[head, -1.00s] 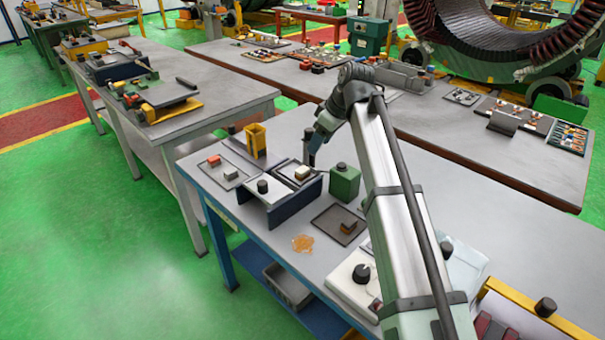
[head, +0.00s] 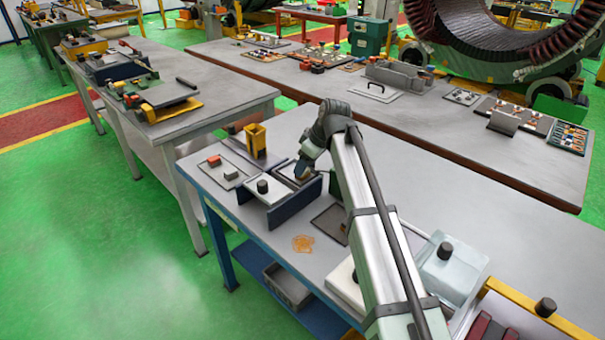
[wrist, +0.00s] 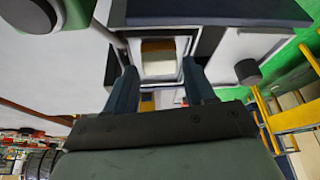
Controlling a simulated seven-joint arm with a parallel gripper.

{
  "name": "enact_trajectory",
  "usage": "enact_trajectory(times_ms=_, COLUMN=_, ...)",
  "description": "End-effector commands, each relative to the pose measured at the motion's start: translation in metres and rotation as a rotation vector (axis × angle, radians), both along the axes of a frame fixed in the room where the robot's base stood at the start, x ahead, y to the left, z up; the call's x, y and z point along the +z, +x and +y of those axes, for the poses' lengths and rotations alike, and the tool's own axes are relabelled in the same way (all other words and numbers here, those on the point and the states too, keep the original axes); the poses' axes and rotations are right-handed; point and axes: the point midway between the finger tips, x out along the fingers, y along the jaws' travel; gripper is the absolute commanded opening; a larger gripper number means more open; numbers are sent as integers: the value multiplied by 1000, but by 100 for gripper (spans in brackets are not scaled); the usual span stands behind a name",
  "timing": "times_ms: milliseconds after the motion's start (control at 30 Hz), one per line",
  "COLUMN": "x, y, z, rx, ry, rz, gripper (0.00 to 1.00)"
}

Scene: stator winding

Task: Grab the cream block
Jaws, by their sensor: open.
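The cream block (wrist: 158,46) shows in the wrist view inside a pale square tray (wrist: 158,76), ahead of my fingers and roughly centred between them. In the head view my arm's end covers most or all of the block. My gripper (wrist: 158,66) is open, with one blue-grey finger on each side of the picture's middle. In the head view my gripper (head: 301,172) is low over the tray at the back of the dark blue fixture (head: 290,208). I cannot tell whether the fingers touch the block.
A black knob (head: 262,186) on a pale plate stands left of the tray. A yellow holder (head: 256,140) and a tray with a red block (head: 214,160) and a grey block (head: 231,174) are farther left. A dark tray (head: 329,225) lies nearer, partly behind my arm.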

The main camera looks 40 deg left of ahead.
Motion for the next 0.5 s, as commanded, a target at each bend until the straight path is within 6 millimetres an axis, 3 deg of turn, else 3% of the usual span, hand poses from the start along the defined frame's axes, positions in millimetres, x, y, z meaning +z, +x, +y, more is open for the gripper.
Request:
enact_trajectory(times_ms=133, x=-13, y=-2, z=5, rx=1, ry=0, rz=0, gripper=54)
enact_trajectory(times_ms=367, x=-13, y=-1, z=6, rx=1, ry=0, rz=-1, gripper=53)
enact_trajectory(times_ms=500, x=-13, y=-1, z=6, rx=0, ry=0, rz=0, gripper=40)
